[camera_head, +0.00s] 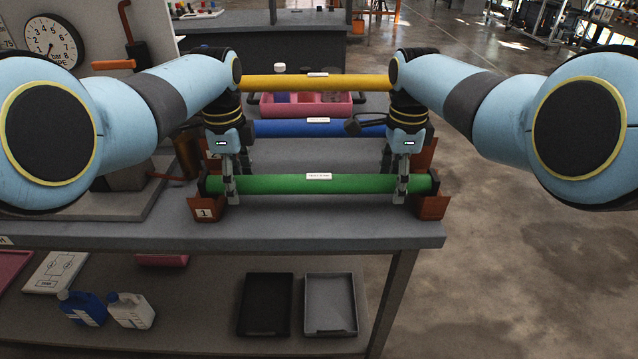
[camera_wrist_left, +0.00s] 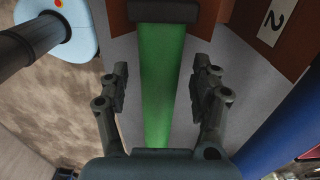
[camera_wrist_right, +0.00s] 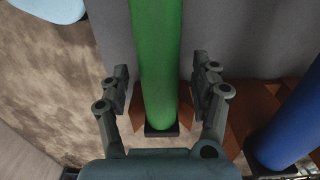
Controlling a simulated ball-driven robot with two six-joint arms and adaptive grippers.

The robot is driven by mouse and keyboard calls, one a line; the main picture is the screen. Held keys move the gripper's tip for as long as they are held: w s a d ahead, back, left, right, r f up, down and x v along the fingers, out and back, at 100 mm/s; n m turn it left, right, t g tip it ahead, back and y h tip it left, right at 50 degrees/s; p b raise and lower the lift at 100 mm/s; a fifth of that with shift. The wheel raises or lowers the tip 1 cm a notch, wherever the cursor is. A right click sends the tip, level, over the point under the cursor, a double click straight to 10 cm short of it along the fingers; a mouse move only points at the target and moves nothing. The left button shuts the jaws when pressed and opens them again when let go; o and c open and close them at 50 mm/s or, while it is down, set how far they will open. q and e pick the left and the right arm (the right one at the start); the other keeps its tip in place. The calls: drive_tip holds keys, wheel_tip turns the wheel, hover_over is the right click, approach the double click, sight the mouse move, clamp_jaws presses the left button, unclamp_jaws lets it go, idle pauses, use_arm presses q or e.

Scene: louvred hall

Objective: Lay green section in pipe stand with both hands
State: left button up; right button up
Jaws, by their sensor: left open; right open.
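The green section (camera_head: 270,184) is a long pipe with a white label and dark end caps. It lies level across the front orange-brown supports of the pipe stand, the left one (camera_head: 232,212) marked 1 and the right one (camera_head: 431,208). My left gripper (camera_head: 231,196) is open, its fingers on either side of the pipe near its left end; the left wrist view shows gaps beside the pipe (camera_wrist_left: 160,90). My right gripper (camera_head: 401,196) is open around the right end, with gaps beside the pipe (camera_wrist_right: 156,60) in the right wrist view.
A blue pipe (camera_head: 280,129) and a yellow pipe (camera_head: 290,82) lie behind, parallel to the green one. A pink tray (camera_head: 305,109) sits between them. A gauge (camera_head: 53,41) stands at the back left. The lower shelf holds bottles (camera_head: 130,310) and trays (camera_head: 330,304).

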use_arm(q)
clamp_jaws()
use_arm(e)
clamp_jaws()
use_arm(q)
drive_tip(key=shift+r, duration=0.15)
use_arm(e)
drive_tip(key=shift+r, duration=0.15)
